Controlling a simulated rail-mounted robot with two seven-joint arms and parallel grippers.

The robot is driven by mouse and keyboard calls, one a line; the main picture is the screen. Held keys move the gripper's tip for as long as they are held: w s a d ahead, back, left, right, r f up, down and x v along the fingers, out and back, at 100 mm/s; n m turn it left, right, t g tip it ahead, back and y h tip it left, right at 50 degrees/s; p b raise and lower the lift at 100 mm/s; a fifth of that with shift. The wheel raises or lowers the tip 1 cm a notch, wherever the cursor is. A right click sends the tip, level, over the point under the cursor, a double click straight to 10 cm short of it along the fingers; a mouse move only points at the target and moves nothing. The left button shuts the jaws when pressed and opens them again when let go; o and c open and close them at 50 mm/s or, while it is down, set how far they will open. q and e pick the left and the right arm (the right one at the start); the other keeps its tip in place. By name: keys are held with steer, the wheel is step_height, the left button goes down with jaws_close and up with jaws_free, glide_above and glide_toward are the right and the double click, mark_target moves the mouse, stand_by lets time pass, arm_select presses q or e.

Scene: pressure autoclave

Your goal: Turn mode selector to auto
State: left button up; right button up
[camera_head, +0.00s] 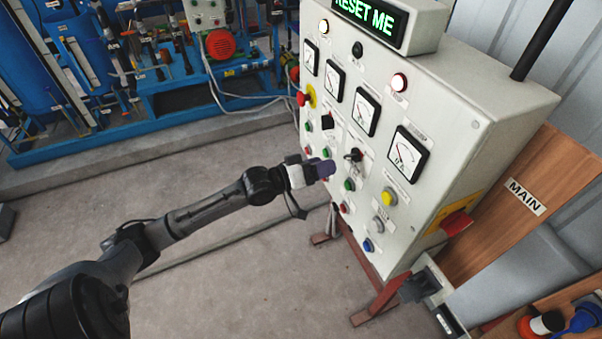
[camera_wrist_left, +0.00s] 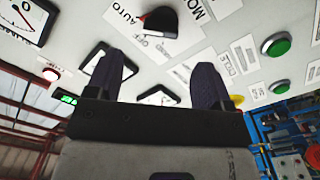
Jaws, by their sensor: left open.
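The mode selector (camera_head: 354,155) is a small black knob on the front of the grey control panel (camera_head: 460,100). In the left wrist view the fingers (camera_wrist_left: 160,78) are spread and empty. My right gripper is not in view.
Green buttons (camera_head: 349,185), a yellow button (camera_head: 389,197) and a red emergency stop (camera_head: 302,98) sit around the selector. Gauges (camera_head: 366,112) are above it. A RESET ME display (camera_head: 370,18) tops the panel. Floor (camera_head: 220,260) below my left arm is clear.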

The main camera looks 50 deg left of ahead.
arm_select(q)
steer(key=v, duration=0.5)
steer(key=shift+s+a+b, duration=0.1)
steer(key=shift+s+b, duration=0.25)
stand_by(0.6)
steer(key=s+f+m+g+y, duration=0.7)
steer(key=s+f+m+g, duration=0.15)
steer(key=f, duration=0.35)
steer(key=s+d+f+n+g+h, duration=0.1)
steer(key=s+d+f+g, duration=0.3)
steer(key=s+d, duration=0.45)
steer(key=s+d+f+n+g+h, duration=0.1)
steer(key=s+d+f+h, duration=0.1)
steer(key=s+d+f, duration=0.6)
step_height(320, 180, up, 16)
steer(key=d+p, duration=0.2)
steer(key=p, duration=1.1)
steer(key=shift+p, duration=0.4)
